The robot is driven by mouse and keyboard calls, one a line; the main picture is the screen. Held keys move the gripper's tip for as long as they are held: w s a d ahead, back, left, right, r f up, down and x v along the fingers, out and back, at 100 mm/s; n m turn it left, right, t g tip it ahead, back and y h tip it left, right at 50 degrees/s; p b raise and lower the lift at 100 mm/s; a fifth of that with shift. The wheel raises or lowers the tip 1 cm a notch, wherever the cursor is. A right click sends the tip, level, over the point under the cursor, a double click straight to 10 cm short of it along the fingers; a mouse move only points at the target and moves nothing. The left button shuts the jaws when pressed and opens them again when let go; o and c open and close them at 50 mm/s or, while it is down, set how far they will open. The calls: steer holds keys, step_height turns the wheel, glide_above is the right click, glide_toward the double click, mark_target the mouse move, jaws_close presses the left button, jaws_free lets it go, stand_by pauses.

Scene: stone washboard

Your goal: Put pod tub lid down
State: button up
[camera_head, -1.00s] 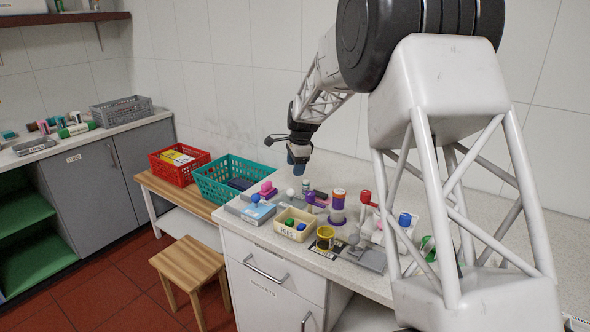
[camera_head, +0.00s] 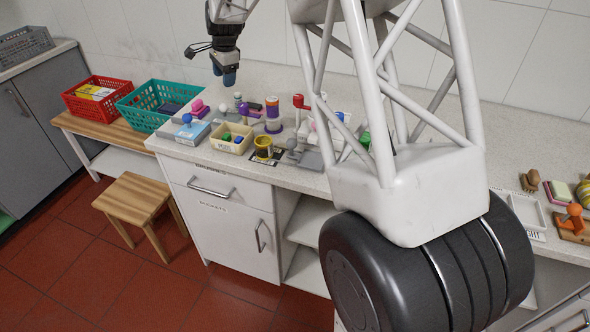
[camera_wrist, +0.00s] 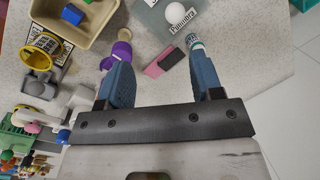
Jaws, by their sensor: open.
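The cream tub (camera_head: 231,150) holding green and blue pods stands open on the counter; part of it also shows at top left in the wrist view (camera_wrist: 100,30). Several flat knobbed pieces lie around it: a light blue one with a blue knob (camera_head: 193,134), and a grey one with a white knob, labelled, in the wrist view (camera_wrist: 160,14). I cannot tell which piece is the pod tub lid. My gripper (camera_head: 226,80) hangs above the back of the counter, behind the tub.
Teal (camera_head: 150,118) and red (camera_head: 90,106) baskets stand at left. The counter behind is clear.

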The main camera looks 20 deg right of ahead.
steer(key=s+r+n, duration=0.3)
steer(key=s, duration=0.7)
steer(key=s+r+n, duration=0.2)
steer(key=s+r, duration=0.2)
steer(key=s, duration=0.6)
steer(key=s+r+n, duration=0.3)
steer(key=s, duration=0.7)
steer(key=s+f+n, duration=0.2)
steer(key=s+n, duration=0.1)
steer(key=s, duration=1)
steer(key=s+f+n+t+h, duration=0.1)
steer(key=s+f+n, duration=0.2)
steer(key=s, duration=0.9)
steer(key=shift+s+a+n, duration=0.25)
steer(key=shift+s+n, duration=0.1)
steer(key=shift+n, duration=0.35)
